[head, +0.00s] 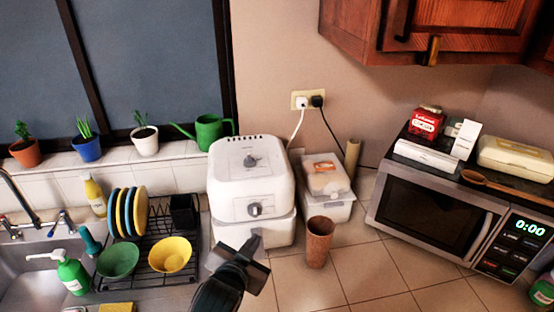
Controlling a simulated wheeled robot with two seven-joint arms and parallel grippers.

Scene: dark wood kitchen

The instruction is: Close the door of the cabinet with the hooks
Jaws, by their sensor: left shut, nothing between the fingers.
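A reddish-brown wooden wall cabinet (460,30) hangs at the top right and is cut off by the top edge. A dark vertical handle (402,20) shows on its front. A small brass-coloured piece (431,51) sits at its lower edge; I cannot tell if it is a hook. How far any cabinet door stands open cannot be told from here. My left gripper (252,257) is at the bottom centre, in front of the white air fryer, shut and empty. It is well below and left of the cabinet. My right gripper is not in view.
The white air fryer (247,172), a brown cup (319,243) and a plastic box (325,180) stand on the tiled counter. A microwave (430,210) with items on top sits below the cabinet. The sink and dish rack (150,225) are left. Air below the cabinet is mostly free.

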